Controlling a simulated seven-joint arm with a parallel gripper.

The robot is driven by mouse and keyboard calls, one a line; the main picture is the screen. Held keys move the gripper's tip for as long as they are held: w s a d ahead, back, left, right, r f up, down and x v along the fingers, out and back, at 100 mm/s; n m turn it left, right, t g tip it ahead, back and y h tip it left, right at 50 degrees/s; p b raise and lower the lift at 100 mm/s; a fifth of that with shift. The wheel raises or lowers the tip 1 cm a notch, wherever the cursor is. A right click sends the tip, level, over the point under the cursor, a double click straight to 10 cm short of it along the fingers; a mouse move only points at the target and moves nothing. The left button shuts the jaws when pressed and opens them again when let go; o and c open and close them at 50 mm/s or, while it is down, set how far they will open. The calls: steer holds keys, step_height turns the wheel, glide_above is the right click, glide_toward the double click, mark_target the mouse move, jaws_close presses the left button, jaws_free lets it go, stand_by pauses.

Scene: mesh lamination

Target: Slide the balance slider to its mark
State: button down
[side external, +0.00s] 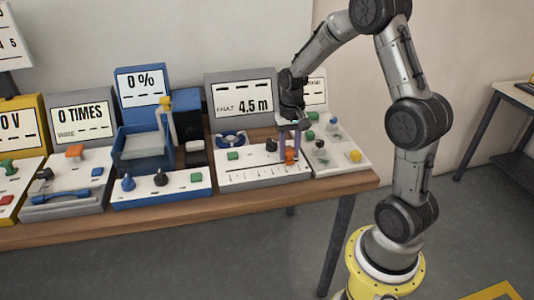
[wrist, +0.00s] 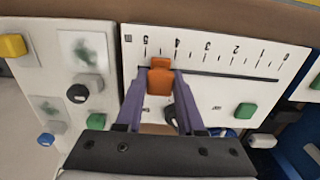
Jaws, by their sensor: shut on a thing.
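The orange balance slider (side external: 291,156) stands near the right end of the scale on a white panel; it also shows in the wrist view (wrist: 160,81). My gripper (side external: 289,152) reaches down from above, its purple fingers one on each side of the slider, shut on it. In the wrist view my gripper (wrist: 161,74) holds the slider between the numbers 5 and 4, at the left end of the dark slot (wrist: 225,75). The grey display (side external: 240,97) behind the panel reads 4.5 m below a row of dashes; its small label is too blurred to read surely.
On the same panel are a green button (side external: 232,155), a black knob (side external: 271,145) and a blue ring (side external: 231,137). A panel with a yellow button (side external: 355,156) lies close on the right. A blue unit (side external: 142,150) with a tray stands on the left.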

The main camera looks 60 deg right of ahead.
steer(key=shift+s+d, duration=0.9)
steer(key=shift+d, duration=0.1)
steer(key=c, duration=0.5)
jaws_free()
step_height(320, 180, up, 14)
steer(key=shift+f, duration=0.1)
